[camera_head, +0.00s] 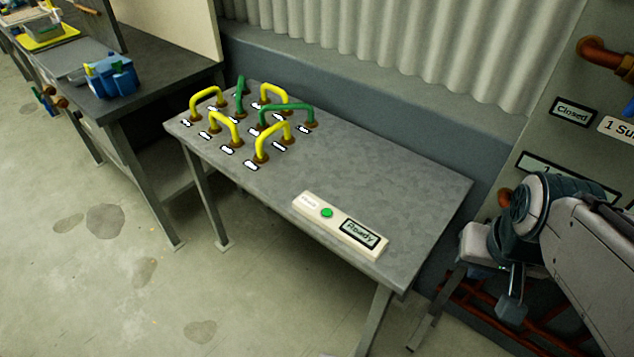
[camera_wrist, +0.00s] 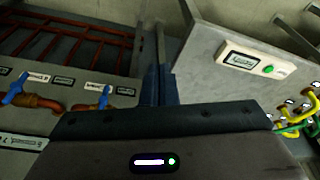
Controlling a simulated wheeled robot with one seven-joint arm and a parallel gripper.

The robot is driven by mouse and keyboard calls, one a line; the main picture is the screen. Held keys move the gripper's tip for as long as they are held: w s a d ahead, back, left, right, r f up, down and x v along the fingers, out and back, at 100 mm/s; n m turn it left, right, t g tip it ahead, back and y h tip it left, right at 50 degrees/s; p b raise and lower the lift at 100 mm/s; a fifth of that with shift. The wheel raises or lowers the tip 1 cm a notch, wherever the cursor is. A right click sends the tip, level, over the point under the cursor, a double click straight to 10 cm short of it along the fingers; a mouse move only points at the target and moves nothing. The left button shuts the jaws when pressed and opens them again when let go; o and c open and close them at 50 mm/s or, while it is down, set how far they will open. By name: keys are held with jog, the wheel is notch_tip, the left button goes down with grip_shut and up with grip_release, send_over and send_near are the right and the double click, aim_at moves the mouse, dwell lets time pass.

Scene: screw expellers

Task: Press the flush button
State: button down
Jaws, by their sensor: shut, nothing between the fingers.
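The flush button is a round green button (camera_head: 327,212) on a long beige panel (camera_head: 310,203) with a small display reading "Ready". The panel lies near the front right edge of the grey table (camera_head: 400,190). The green button also shows in the wrist view (camera_wrist: 268,69), on the panel at upper right. My gripper (camera_head: 511,308) hangs to the right of the table, well apart from the button. In the wrist view my gripper (camera_wrist: 160,78) shows dark fingers together, with nothing between them.
Yellow and green bent pipes (camera_head: 225,128) with small labels stand on the table's far left. A corrugated wall (camera_head: 400,60) rises behind it. Blue-handled valves (camera_wrist: 15,88) on rusty pipes show in the wrist view. The table between pipes and panel is clear.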

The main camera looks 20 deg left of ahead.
dwell(0.3)
jog(key=w+a+r+n+g+h+p, duration=0.1)
jog(key=w+a+r+n+h+p, duration=0.25)
jog(key=w+a+n+p, duration=0.85)
jog(key=w+a+f+n+t+h+p, duration=0.1)
jog(key=w+a+f+n+p, duration=0.1)
jog(key=a, duration=0.7)
jog(key=w+a+f+n+t+h+p, duration=0.1)
jog(key=w+a+f+n+t, duration=0.1)
jog(key=w+a+f+n, duration=0.2)
jog(key=a+f, duration=0.3)
jog(key=a, duration=0.2)
jog(key=shift+w+a+p, duration=0.2)
jog(key=shift+w+p, duration=0.05)
jog(key=shift+p, duration=0.1)
jog(key=shift+f, duration=0.1)
